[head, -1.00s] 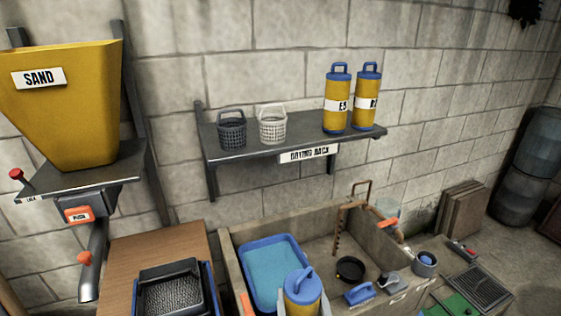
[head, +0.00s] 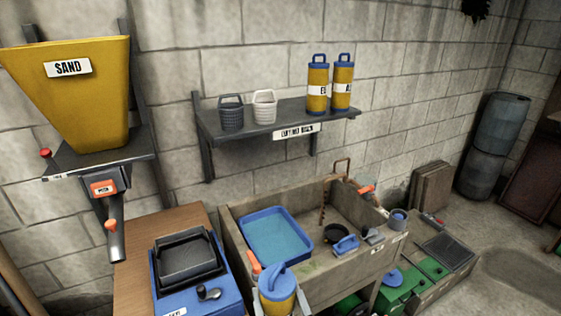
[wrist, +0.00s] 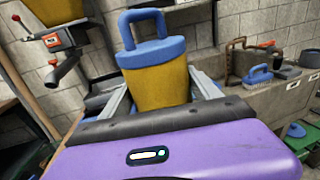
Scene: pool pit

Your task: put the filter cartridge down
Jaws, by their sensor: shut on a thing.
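A filter cartridge, yellow with a blue cap and loop handle, stands upright in my gripper (wrist: 162,92), whose grey fingers are on either side of it in the wrist view. This cartridge (wrist: 158,75) also shows at the bottom of the head view (head: 277,300), in front of the stone sink. Its lower end is hidden, so I cannot tell whether it touches anything. Two similar cartridges, a left one (head: 317,83) and a right one (head: 342,84), stand on the right part of the wall shelf (head: 275,116), which is labelled as a drying rack.
The stone sink (head: 365,262) holds a blue tray of water (head: 272,238). A brush (head: 346,244) lies on its front edge. Two baskets, grey (head: 231,115) and white (head: 264,108), stand on the shelf's left. The sand hopper (head: 85,105) hangs left. Shelf space between baskets and cartridges is free.

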